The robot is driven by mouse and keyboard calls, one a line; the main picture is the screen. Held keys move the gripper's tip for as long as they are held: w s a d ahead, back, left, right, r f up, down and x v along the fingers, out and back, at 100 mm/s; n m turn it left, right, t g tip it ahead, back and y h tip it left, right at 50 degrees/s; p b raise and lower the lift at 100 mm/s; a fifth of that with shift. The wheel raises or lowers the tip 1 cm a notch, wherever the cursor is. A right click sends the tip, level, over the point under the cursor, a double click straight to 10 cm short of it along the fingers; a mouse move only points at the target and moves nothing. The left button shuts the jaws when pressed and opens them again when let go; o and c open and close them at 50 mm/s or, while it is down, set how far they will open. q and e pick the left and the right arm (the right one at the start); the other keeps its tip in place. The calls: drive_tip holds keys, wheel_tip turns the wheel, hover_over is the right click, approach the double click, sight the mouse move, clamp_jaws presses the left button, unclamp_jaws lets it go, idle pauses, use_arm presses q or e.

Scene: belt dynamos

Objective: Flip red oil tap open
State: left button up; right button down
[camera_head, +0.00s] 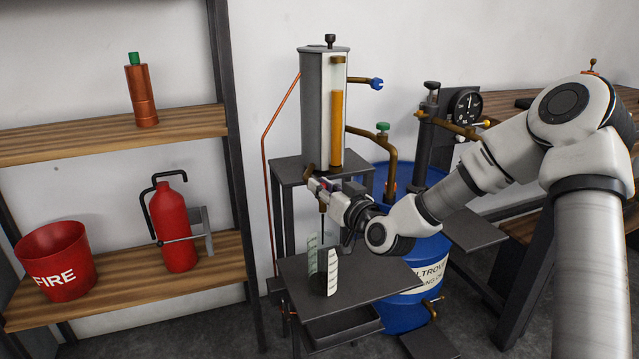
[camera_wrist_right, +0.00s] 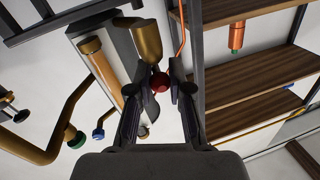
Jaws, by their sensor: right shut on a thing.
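The grey oil cylinder (camera_head: 325,110) with an amber sight tube stands on a dark stand at the centre of the head view. The red tap (camera_wrist_right: 161,82) shows in the right wrist view as a small round knob beside a brass fitting (camera_wrist_right: 147,40). In the head view, the tap is mostly hidden by my gripper. My right gripper (camera_head: 322,188) is just below the cylinder. In the right wrist view, its fingers (camera_wrist_right: 167,88) are around the red knob, shut on it. My left gripper is not in view.
A lower plate (camera_head: 365,285) carries small white-and-green upright pieces (camera_head: 332,270). Behind are a blue drum (camera_head: 402,315), brass pipes, a green knob (camera_head: 382,127) and a blue knob (camera_head: 376,84). Left shelves hold a fire bucket (camera_head: 55,262), an extinguisher (camera_head: 172,225) and a copper bottle (camera_head: 141,95).

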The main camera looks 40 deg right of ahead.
drive_tip(key=c, duration=1.1)
unclamp_jaws()
drive_tip(key=shift+o, duration=0.2)
drive_tip(key=s, duration=0.7)
drive_tip(key=shift+s, duration=0.25)
